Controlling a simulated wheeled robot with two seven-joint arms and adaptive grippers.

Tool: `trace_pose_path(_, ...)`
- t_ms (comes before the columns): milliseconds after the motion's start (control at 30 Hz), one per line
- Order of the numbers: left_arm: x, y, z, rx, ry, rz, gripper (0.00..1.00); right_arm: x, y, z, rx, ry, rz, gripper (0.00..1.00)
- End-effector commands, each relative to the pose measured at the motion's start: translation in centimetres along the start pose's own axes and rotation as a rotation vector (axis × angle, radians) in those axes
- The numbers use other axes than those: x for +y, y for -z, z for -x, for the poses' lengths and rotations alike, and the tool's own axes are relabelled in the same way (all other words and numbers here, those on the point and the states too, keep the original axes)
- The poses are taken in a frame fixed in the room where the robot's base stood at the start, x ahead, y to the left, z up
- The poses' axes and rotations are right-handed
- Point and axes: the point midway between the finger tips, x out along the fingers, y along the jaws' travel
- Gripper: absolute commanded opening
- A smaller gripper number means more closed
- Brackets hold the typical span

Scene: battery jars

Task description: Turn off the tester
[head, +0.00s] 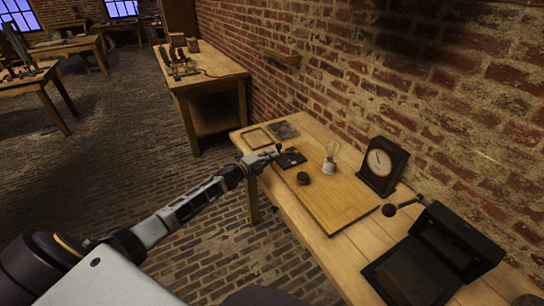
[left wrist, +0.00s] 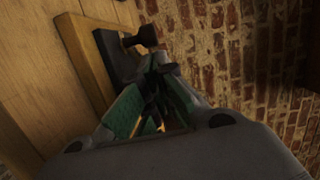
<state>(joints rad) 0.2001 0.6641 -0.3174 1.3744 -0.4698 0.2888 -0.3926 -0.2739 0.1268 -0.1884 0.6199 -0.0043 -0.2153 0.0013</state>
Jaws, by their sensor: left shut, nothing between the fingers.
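The tester board (head: 335,203) is a flat wooden panel on the bench, with a clear light bulb (head: 331,156) in a white socket and a small dark round part (head: 303,178). At its far left end sits a black switch base (head: 291,159) with a short dark knobbed handle; the base also shows in the left wrist view (left wrist: 112,55), with its round black knob (left wrist: 144,37). My left gripper (head: 274,155) is shut and empty, right beside the switch handle. Its fingertips (left wrist: 160,66) appear just below the knob; I cannot tell whether they touch. The bulb looks unlit.
A dark wooden dial meter (head: 383,164) stands behind the board, near the brick wall. A black open box (head: 456,243) and a dark knobbed piece (head: 402,206) lie to the right. Two flat frames (head: 257,138) lie at the bench's far end. Another bench (head: 205,75) stands farther back.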

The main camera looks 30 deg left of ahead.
Motion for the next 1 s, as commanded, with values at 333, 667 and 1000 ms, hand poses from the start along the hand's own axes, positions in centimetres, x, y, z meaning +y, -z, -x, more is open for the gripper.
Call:
trace_pose_path(333,0.1,-0.1,0.6,0.001,-0.002,0.000,0.00,-0.5,-1.5,0.1,-0.017,0.005,0.000,0.40)
trace_pose_path(667,0.1,-0.5,2.0,0.001,-0.002,0.000,0.00,-0.7,-1.6,0.1,-0.017,0.007,0.000,0.40)
trace_pose_path(1000,0.0,-1.0,4.5,0.001,-0.002,-0.001,0.00,-0.3,0.2,-0.2,0.003,0.003,-0.001,0.40)
